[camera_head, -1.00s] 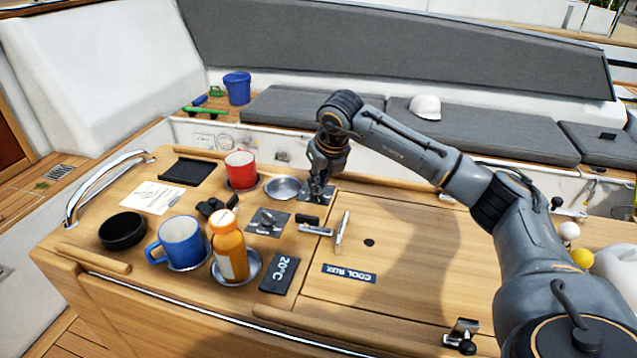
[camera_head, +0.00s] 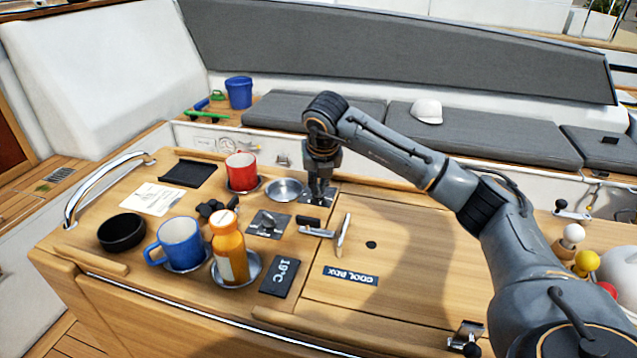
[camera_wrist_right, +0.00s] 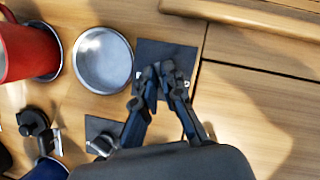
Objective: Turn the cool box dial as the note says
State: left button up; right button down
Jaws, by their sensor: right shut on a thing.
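My right gripper (camera_head: 319,195) points down over a dark square plate at the back of the wooden table. In the right wrist view its fingers (camera_wrist_right: 160,72) are closed on a small dial at the middle of that plate (camera_wrist_right: 178,50); the fingers mostly hide the dial. A dark display (camera_head: 280,277) near the front edge reads 19°C. A blue COOL BOX label (camera_head: 350,276) lies on the lid to its right. The white note (camera_head: 152,198) lies at the left of the table; its writing is too small to read. My left gripper is not in view.
A second dark plate with a metal knob (camera_head: 268,223) lies nearer the front. A red mug (camera_head: 241,172), empty metal holder (camera_head: 284,190), blue mug (camera_head: 180,243) and orange bottle (camera_head: 229,250) stand nearby. A lid handle (camera_head: 342,236) rises to the right.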

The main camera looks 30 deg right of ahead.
jog(key=c, duration=1.5)
grip_release()
jog(key=shift+o, duration=0.2)
jog(key=shift+r, duration=0.1)
jog(key=v, duration=1.1)
jog(key=shift+s+r, duration=0.25)
jog(key=shift+r, duration=0.1)
jog(key=shift+a, duration=0.1)
